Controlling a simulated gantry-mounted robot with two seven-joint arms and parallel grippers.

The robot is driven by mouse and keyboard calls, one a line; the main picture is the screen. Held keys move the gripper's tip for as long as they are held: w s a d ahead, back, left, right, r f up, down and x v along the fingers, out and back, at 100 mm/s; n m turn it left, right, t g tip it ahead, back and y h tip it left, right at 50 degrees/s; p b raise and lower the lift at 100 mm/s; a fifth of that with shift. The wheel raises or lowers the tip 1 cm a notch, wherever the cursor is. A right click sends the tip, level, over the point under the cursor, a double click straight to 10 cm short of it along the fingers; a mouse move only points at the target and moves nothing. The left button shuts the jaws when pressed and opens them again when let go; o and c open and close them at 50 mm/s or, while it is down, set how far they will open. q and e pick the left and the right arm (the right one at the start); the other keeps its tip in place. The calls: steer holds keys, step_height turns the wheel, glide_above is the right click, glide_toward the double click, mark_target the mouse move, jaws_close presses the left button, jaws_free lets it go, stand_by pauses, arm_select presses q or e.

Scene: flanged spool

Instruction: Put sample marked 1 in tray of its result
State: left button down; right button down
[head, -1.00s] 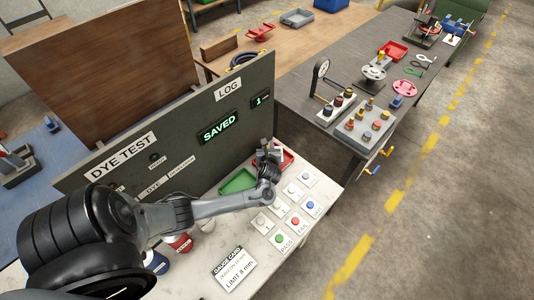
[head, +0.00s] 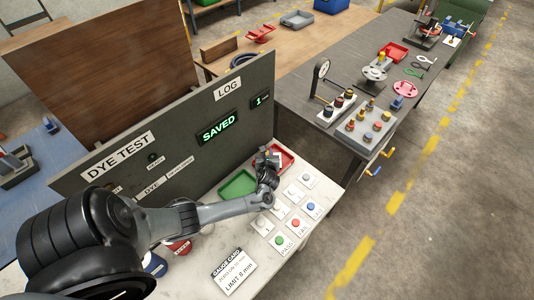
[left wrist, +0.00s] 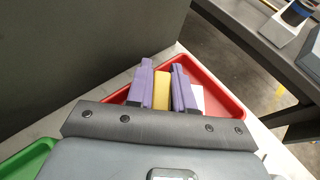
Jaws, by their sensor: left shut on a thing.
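My left gripper (head: 272,160) is at the red tray (head: 287,153) on the white bench. In the left wrist view the purple fingers of the left gripper (left wrist: 162,90) are shut on a yellow sample (left wrist: 162,91), with the red tray (left wrist: 215,92) behind and around it. I cannot tell whether the sample touches the tray floor. A white patch shows beside the right finger. The mark on the sample is not readable. The green tray (head: 238,184) lies to the left of the red one. My right gripper is not in view.
A dark upright panel (head: 190,150) stands behind the trays, its display reading SAVED (head: 219,127). Buttons marked PASS and FAIL (head: 295,223) and a gauge card (head: 233,268) are on the bench in front. A grey rack of samples (head: 369,125) stands on the dark table.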

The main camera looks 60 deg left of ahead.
arm_select(q)
steer(key=shift+f, duration=0.1)
steer(key=c, duration=1)
jaws_free()
steer(key=shift+w, duration=0.15)
steer(key=shift+f, duration=0.1)
